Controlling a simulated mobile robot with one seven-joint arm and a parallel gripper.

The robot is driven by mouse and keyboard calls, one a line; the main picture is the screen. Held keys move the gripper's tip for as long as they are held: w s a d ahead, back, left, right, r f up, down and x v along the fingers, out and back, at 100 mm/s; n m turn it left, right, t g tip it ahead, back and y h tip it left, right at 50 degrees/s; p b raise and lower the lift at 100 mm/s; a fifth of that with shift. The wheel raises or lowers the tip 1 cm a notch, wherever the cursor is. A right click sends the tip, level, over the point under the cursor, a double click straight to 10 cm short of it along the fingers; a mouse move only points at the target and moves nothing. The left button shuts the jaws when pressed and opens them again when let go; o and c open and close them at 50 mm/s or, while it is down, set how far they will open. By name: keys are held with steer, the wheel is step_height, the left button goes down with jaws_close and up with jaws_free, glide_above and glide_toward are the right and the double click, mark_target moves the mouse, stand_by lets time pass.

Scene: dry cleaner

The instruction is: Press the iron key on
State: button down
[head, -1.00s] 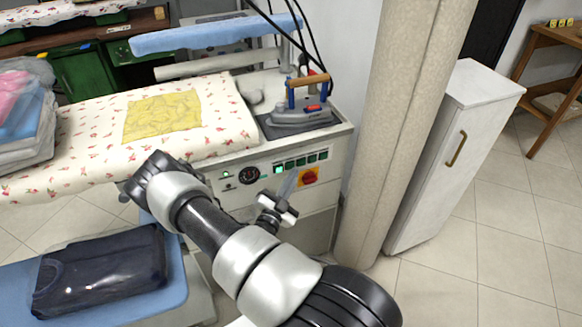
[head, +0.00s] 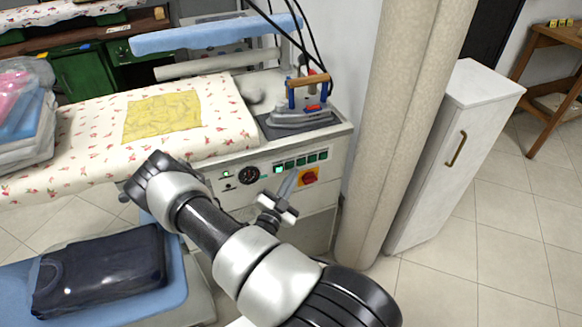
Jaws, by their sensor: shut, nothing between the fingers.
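The control panel (head: 232,200) is on the front of the ironing table, below the iron. It carries a row of small green keys (head: 312,158). The leftmost key (head: 279,169) looks brighter than the others. The key labels are too small to read, so I cannot tell which is the iron key. My gripper (head: 291,178) is shut and empty, its slim fingers pointing up at the panel. The tips appear just below the middle of the key row; I cannot tell whether they touch a key. The iron (head: 303,112) stands on its dark rest above the panel.
A red rotary switch on a yellow plate (head: 309,177) is just right of my fingertips. A round gauge (head: 249,175) is left of the keys. A beige column (head: 392,130) and white cabinet (head: 440,165) stand to the right. A dark packed garment (head: 100,270) lies lower left.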

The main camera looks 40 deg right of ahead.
steer(key=shift+w, duration=0.4)
stand_by(0.3)
steer(key=shift+s, duration=0.45)
steer(key=shift+s, duration=0.1)
steer(key=shift+s+a+p, duration=0.2)
steer(key=shift+s+a, duration=0.05)
steer(key=shift+s, duration=0.7)
steer(key=shift+s+a+p, duration=0.25)
steer(key=shift+s, duration=0.7)
steer(key=shift+s+a+p, duration=0.2)
steer(key=shift+s+a, duration=0.05)
steer(key=shift+s, duration=0.7)
